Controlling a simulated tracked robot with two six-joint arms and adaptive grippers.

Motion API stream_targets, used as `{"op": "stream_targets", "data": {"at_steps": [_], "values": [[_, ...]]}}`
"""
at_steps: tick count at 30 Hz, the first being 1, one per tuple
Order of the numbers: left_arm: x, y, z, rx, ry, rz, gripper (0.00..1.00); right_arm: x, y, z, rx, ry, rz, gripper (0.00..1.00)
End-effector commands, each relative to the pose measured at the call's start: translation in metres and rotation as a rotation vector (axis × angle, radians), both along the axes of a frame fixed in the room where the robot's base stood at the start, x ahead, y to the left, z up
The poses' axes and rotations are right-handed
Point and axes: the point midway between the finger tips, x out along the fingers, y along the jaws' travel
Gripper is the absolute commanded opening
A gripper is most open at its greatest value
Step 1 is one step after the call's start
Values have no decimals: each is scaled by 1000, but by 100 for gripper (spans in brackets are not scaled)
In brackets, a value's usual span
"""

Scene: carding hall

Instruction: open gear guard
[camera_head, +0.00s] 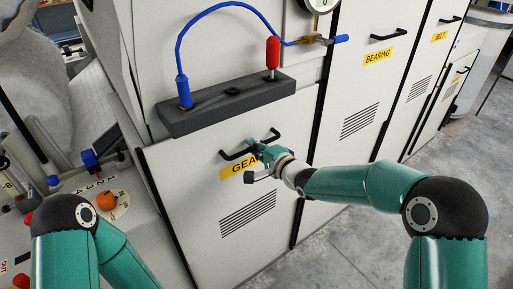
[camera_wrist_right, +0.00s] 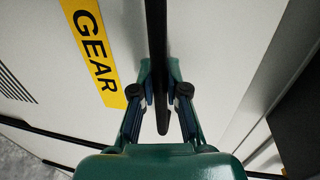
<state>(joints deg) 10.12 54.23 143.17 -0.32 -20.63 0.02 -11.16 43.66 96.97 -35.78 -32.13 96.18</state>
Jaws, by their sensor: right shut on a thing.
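The gear guard (camera_head: 190,185) is a pale panel with a yellow GEAR label (camera_head: 232,172) and a slotted vent. It looks about flush with the machine front. Its black bar handle (camera_head: 229,156) sits above the label. My right gripper (camera_head: 258,149) is shut on the handle, towards its right part. In the right wrist view the dark handle (camera_wrist_right: 157,40) runs between the two fingers (camera_wrist_right: 159,88), with the GEAR label (camera_wrist_right: 92,50) beside it. My left arm shows at the lower left, but its gripper is out of the picture.
Above the guard is a dark grey shelf (camera_head: 210,118) with a red-handled tool (camera_head: 273,55) and a blue hose (camera_head: 205,12). To the right are the BEARING panel (camera_head: 345,85) and BELT panel. At left is a bench with an orange knob (camera_head: 106,201). The concrete floor (camera_head: 335,250) is clear.

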Motion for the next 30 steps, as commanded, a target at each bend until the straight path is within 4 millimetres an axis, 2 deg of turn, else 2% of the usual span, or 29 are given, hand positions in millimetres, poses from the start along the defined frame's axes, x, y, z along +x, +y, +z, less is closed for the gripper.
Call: {"op": "stream_targets", "data": {"at_steps": [1, 5, 11, 30], "values": [[0, 0, -6, 0, 0, 0, 40, 0, -1, -13, -3, 12, -3, 0], [0, 0, -22, 0, 0, 0, 40, -1, 0, -36, -4, 17, -3, 0], [0, 0, -63, 0, 0, 0, 40, -1, 0, -92, -7, 19, -2, 0], [0, 0, -232, 0, 0, 0, 40, -2, 2, -321, -7, 18, 1, 0]]}}
